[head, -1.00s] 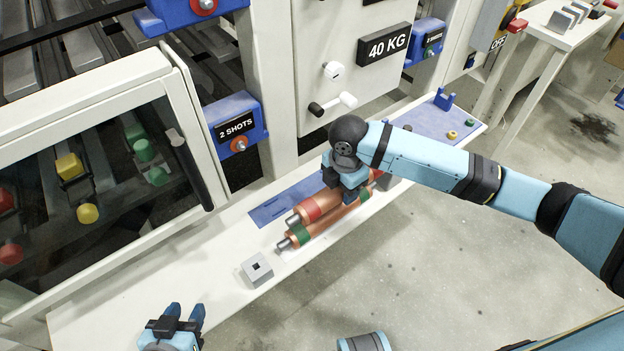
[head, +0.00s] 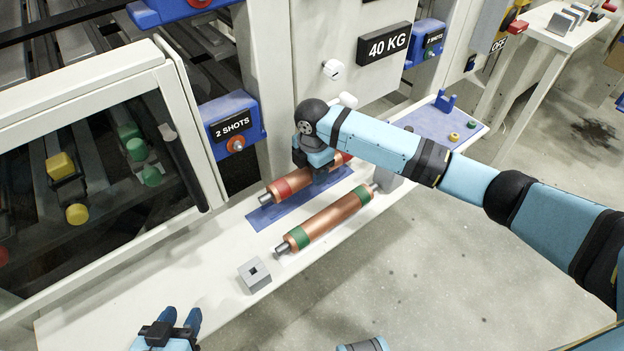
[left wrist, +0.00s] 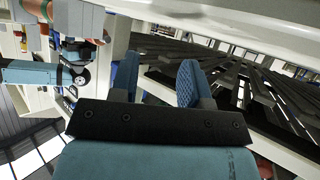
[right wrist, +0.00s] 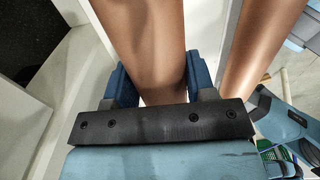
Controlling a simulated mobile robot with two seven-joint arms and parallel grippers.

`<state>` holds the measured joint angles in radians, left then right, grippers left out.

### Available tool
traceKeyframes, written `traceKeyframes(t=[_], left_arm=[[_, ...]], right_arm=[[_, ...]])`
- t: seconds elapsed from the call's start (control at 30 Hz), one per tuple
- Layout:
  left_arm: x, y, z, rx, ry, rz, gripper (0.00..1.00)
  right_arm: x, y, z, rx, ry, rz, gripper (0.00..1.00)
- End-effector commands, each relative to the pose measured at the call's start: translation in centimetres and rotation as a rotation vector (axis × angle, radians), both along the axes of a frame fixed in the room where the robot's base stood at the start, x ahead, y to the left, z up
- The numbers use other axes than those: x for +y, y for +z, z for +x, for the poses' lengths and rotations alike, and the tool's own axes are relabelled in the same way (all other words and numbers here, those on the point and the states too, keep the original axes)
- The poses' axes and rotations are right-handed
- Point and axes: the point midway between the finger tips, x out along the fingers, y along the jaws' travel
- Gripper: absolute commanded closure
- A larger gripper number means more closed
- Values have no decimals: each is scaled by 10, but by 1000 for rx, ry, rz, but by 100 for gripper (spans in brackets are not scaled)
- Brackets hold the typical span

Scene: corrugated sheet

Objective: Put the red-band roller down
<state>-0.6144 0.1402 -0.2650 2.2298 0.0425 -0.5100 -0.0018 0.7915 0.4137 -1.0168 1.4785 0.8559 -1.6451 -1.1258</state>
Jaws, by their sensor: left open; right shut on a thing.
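The red-band roller (head: 283,188), copper with a red band near each end and a metal shaft, lies lengthwise over the blue mat (head: 263,221). I cannot tell whether it touches the mat. My right gripper (head: 320,172) is shut around its middle from above. In the right wrist view the copper body (right wrist: 150,35) passes between the fingers (right wrist: 152,85). The green-band roller (head: 325,222) lies on the white shelf, nearer me and apart from the red-band one. My left gripper (head: 181,318) is open and empty at the lower left, above the shelf's near end.
A grey block with a square hole (head: 254,275) sits on the white shelf (head: 130,290), left of the green-band roller. A grey block (head: 387,176) stands beyond that roller's right end. The machine front with a "2 SHOTS" box (head: 232,128) borders the shelf's back. The shelf's left part is clear.

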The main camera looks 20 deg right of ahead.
Motion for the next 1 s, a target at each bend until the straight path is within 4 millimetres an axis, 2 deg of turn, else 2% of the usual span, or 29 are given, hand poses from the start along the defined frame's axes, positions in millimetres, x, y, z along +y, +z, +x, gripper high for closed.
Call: traceKeyframes(t=[0.1,0.23,0.43,0.7,0.73,0.83,1.0], left_arm=[[-1,-7,0,0,-1,-5,57],[-2,-10,0,-5,-3,-13,57],[-3,2,1,-22,-6,-21,57],[-3,1,0,-17,-5,-16,57],[-2,0,0,-16,-5,-16,57],[-2,-2,0,-13,-5,-14,57],[-2,-4,0,-10,-5,-12,57]], right_arm=[[0,-22,0,0,1,0,100],[1,-38,2,-1,1,0,100],[2,-36,4,-2,1,1,100],[2,-41,3,-1,0,1,100],[1,-43,3,1,0,1,47],[1,-43,3,1,0,0,24],[1,-43,3,1,0,0,24]])
